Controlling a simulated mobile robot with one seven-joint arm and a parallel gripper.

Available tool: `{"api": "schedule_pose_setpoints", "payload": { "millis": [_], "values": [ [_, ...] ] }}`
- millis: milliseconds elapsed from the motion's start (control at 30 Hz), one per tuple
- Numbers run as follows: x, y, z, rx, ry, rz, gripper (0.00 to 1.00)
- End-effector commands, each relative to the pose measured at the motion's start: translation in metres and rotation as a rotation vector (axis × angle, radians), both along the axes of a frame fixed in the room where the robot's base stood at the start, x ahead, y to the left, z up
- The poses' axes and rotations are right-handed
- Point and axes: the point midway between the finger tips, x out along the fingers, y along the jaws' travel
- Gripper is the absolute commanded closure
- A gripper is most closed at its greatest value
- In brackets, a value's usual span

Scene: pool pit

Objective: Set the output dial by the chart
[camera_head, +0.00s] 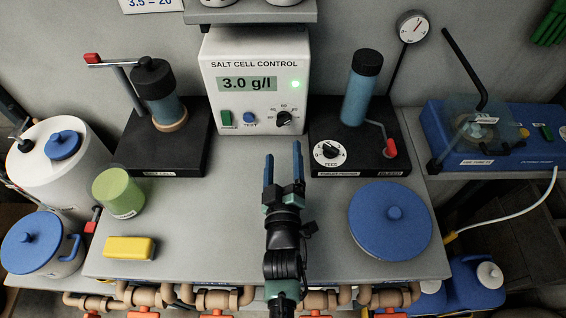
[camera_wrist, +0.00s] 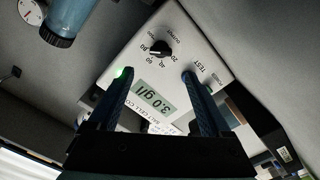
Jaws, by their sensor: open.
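The salt cell control box (camera_head: 255,90) stands at the back of the bench and reads 3.0 g/l beside a lit green lamp. Its output dial (camera_head: 284,118) is a black knob with a numbered scale at the lower right of the face. The dial also shows in the wrist view (camera_wrist: 159,47), where the box appears turned nearly upside down. Which number its pointer marks is too small to tell. My gripper (camera_head: 283,165) is open and empty over the bench, in front of the box and apart from the dial. The chart (camera_head: 150,3) is mostly cut off; "3.5 – 20" shows.
A green switch (camera_head: 225,118) and blue TEST button (camera_head: 249,118) sit left of the dial. A blue lid (camera_head: 391,235), green cup (camera_head: 119,193) and yellow block (camera_head: 130,248) lie on the bench.

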Motion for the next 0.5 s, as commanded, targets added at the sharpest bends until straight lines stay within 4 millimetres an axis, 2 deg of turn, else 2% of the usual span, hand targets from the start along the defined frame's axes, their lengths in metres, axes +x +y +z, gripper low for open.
{"api": "schedule_pose_setpoints", "payload": {
  "millis": [33,200,500],
  "values": [
    [-0.012,0.002,0.0,0.0,0.006,0.003,0.18],
    [-0.033,0.001,-0.002,0.0,0.004,0.002,0.18],
    [-0.042,0.0,-0.002,-0.001,0.002,0.001,0.18]
  ]
}}
